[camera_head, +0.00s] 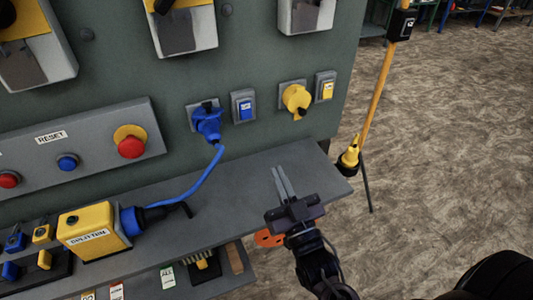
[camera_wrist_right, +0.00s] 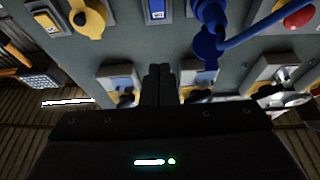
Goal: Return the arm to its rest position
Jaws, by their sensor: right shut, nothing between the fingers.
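My right gripper (camera_head: 281,183) is over the right part of the grey shelf (camera_head: 235,180) below the panel. Its two fingers are together and hold nothing. In the right wrist view the shut fingers (camera_wrist_right: 158,85) point toward the panel, apart from the sockets. My left gripper is not in view. A dark rounded part at the lower right of the head view may be mine.
A blue plug (camera_head: 207,122) with a blue cable sits in a panel socket. A yellow socket cover (camera_head: 296,99) is beside it. A yellow box (camera_head: 92,232) stands on the shelf. A yellow post (camera_head: 377,85) stands right of the panel. Open floor (camera_head: 450,130) lies to the right.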

